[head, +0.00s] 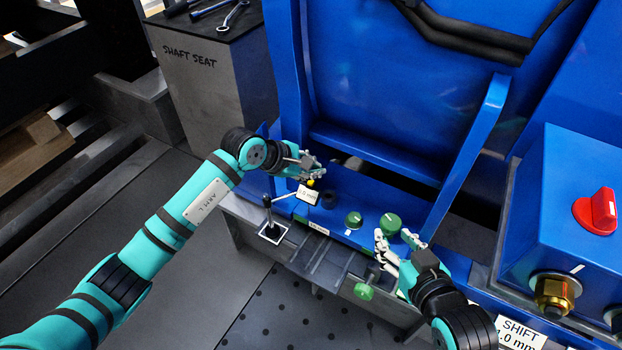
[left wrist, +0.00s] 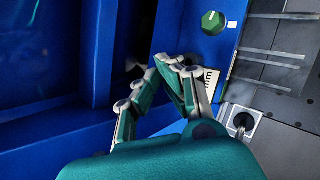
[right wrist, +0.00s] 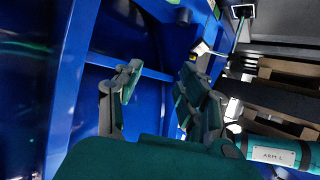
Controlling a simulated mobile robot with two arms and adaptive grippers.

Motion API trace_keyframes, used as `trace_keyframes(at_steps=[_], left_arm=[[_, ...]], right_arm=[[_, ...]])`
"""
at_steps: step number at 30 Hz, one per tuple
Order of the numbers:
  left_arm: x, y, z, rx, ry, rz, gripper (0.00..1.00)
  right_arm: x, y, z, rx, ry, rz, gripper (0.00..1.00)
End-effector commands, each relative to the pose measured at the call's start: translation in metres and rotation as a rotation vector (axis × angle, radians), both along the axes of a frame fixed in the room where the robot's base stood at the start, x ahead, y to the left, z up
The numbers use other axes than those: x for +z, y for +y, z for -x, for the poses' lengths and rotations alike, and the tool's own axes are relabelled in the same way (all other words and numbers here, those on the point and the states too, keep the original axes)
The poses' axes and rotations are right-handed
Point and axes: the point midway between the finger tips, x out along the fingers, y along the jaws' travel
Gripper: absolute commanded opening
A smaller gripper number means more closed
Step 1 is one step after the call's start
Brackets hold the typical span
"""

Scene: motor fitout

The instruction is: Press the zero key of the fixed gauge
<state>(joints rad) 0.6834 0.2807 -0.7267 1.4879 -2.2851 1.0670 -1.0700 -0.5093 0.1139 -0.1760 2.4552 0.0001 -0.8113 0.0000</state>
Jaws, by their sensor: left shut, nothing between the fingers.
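The fixed gauge (head: 308,195) is a small white display on the blue ledge, and its reading is too small to make out surely. A small yellow key (head: 310,183) shows at its top edge. My left gripper (head: 315,166) is shut and empty, with its fingertips just beyond the key; I cannot tell whether they touch it. In the left wrist view the closed fingers (left wrist: 174,62) partly hide the gauge face (left wrist: 208,82), and the key is hidden. My right gripper (head: 394,243) is open and empty beside the green knobs. Its fingers (right wrist: 157,76) stand apart in the right wrist view.
A lever (head: 268,215) stands just left of the gauge. Two green knobs (head: 390,223) (head: 353,220) lie to its right. A blue upright brace (head: 470,150) rises behind my right gripper. A blue box with a red knob (head: 597,210) stands at the right.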

Motion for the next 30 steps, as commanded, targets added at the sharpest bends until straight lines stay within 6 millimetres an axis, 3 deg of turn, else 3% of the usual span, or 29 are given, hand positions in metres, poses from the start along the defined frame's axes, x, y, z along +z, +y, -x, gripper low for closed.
trace_keyframes(at_steps=[30], left_arm=[[0.033,0.000,0.000,-0.001,-0.001,0.000,0.00]], right_arm=[[-0.060,-0.029,0.075,-0.037,0.495,0.111,0.40]])
